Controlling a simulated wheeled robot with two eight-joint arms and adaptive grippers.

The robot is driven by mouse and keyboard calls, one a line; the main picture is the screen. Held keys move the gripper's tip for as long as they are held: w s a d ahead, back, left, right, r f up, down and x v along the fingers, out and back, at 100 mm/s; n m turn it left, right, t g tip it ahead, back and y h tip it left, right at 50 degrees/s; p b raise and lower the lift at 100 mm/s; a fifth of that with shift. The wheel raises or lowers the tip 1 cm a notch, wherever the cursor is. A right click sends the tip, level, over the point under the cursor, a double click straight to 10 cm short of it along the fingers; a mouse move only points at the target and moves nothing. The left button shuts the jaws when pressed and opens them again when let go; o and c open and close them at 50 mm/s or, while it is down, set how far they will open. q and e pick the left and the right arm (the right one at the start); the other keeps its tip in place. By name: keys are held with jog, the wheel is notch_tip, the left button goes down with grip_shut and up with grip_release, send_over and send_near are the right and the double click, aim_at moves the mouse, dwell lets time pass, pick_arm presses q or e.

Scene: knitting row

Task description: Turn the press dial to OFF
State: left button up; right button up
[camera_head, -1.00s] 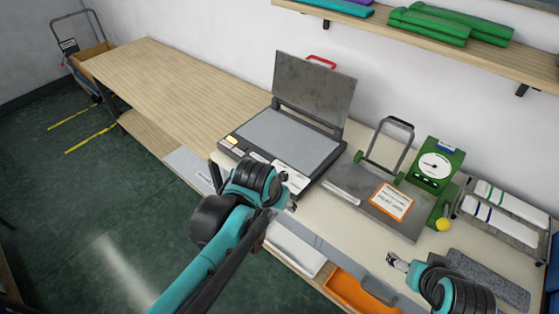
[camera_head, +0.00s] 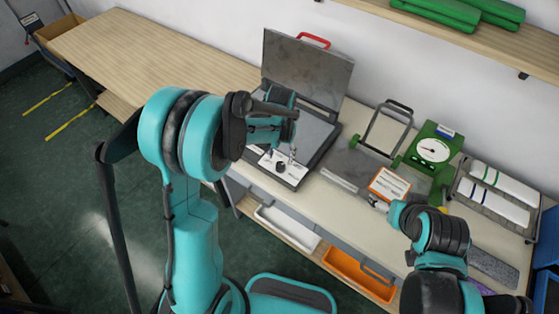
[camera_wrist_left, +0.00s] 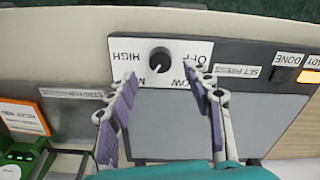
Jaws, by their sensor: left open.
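The press (camera_head: 308,75) stands on the bench with its grey lid raised. Its dial is a small black knob (camera_wrist_left: 160,60) on a white label plate (camera_wrist_left: 140,45) at the front corner; the dial also shows in the head view (camera_head: 280,167). The lettering is upside down in the wrist view: HIGH, OFF, LOW and a partly covered M word. The knob's pale mark points down-left, away from OFF. My left gripper (camera_wrist_left: 160,75) is open, its two fingers apart on either side of the dial, with no clear contact. My right gripper (camera_head: 379,206) is small in the head view.
A grey plate with an orange-edged card (camera_head: 390,184) and a green gauge (camera_head: 433,150) stand right of the press. A rack of white rolls (camera_head: 495,195) is farther right. An open orange drawer (camera_head: 357,275) sits below. The left bench (camera_head: 150,60) is bare.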

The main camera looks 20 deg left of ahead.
aim_at(281, 165)
pick_arm(q)
notch_tip(281, 165, down, 5)
jog(key=shift+f+b, duration=0.1)
jog(key=shift+b, duration=0.35)
jog(key=shift+c, duration=0.3)
jog(key=c, duration=1.1)
